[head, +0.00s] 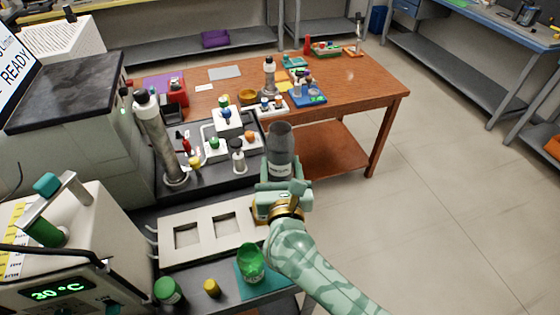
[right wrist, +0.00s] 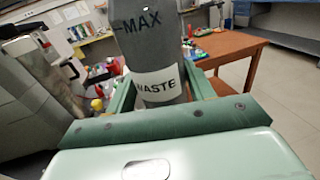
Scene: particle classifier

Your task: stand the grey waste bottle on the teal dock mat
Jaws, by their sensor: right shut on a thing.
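The grey waste bottle (head: 280,145) is held upright in my right gripper (head: 283,187), above the counter's right edge. In the right wrist view the bottle (right wrist: 150,45) shows its "WASTE" label and "MAX" mark, with the fingers of my right gripper (right wrist: 160,92) on either side of it. A teal mat (head: 272,284) lies on the near counter, below the held bottle in the picture. A glass with green contents (head: 250,262) is at its left part. My left gripper is not in view.
A pale rack with two square openings (head: 205,234) lies left of my gripper. A green-capped jar (head: 168,291) and a small yellow-capped vial (head: 212,287) stand near the mat. A tall grey cylinder (head: 160,140) stands behind. The wooden table (head: 350,85) is cluttered.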

